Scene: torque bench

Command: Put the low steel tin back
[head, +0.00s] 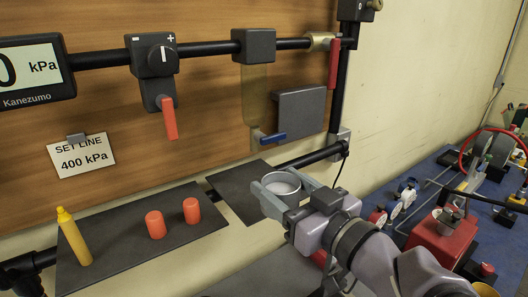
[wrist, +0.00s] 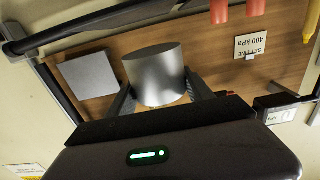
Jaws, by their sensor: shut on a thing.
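The low steel tin (head: 281,187) is a short, open-topped grey cylinder. My gripper (head: 288,196) is shut on it, with a finger on each side, at or just above the right-hand dark shelf plate (head: 240,186). I cannot tell whether the tin's base touches the plate. In the wrist view the tin (wrist: 156,74) sits between the two fingers of my gripper (wrist: 160,98), its smooth grey side and end showing. The tin's lower part is partly hidden by my gripper in the head view.
On the left shelf plate (head: 100,262) stand a yellow bottle (head: 75,240) and two red cylinders, one (head: 155,224) left of the other (head: 191,210). A cluttered blue bench (head: 395,185) lies right.

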